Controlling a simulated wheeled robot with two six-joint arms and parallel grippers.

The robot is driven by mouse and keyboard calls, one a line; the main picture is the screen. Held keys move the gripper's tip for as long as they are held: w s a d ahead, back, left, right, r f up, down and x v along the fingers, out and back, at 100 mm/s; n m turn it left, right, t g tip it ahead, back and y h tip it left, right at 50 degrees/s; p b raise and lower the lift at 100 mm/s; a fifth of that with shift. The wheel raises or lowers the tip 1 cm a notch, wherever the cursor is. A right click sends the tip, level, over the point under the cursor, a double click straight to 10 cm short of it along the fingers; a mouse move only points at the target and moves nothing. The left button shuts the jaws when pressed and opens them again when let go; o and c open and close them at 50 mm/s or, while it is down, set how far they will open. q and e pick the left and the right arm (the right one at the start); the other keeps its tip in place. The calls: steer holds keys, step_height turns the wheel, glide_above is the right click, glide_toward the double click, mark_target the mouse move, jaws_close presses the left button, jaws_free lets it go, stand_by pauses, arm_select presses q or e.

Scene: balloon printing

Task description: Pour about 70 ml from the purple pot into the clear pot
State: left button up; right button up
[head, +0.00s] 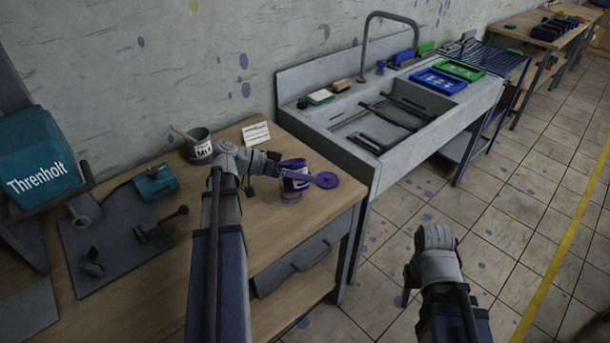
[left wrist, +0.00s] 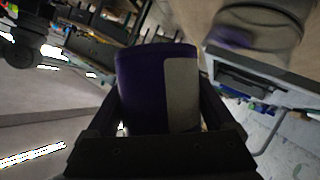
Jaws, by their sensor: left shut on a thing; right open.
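My left gripper (head: 279,172) is shut on the purple pot (head: 296,172), which has a white label. The pot also fills the middle of the left wrist view (left wrist: 145,90), between my fingers. In the head view a flat purple disc-like part (head: 325,180) sticks out to its right; I cannot tell whether it is a lid. A greyish, see-through pot (head: 291,197) shows just below the purple pot. It looks blurred at the left wrist view's upper right (left wrist: 270,22), with some purple in it. Its contents level is unreadable. My right gripper (head: 404,287) is open and empty over the floor.
A grey mixing pot (head: 200,150) with a stick and a white card (head: 256,133) stand behind on the wooden bench (head: 150,245). A teal device (head: 155,182) is at left. A sink (head: 350,130) adjoins the bench at right.

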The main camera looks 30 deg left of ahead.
arm_select(q)
steer(key=shift+s+d+r+n+g+h+b, duration=0.1)
steer(key=shift+n+g+h+b, duration=0.1)
steer(key=shift+n+h+b, duration=0.25)
steer(key=shift+r+n+g+h+b, duration=0.1)
steer(key=shift+n+g+h+b, duration=0.15)
steer(key=shift+n, duration=0.4)
stand_by(0.9)
steer(key=shift+f+n+h+b, duration=0.1)
steer(key=shift+n+h+b, duration=0.5)
steer(key=shift+n+b, duration=0.35)
stand_by(3.7)
steer(key=shift+r+m+y+p, duration=0.3)
steer(key=shift+m+p, duration=0.15)
steer(key=shift+p, duration=0.3)
steer(key=shift+f, duration=0.1)
steer(key=shift+f+m+y, duration=0.2)
steer(key=shift+m+y, duration=0.1)
steer(key=shift+m, duration=0.1)
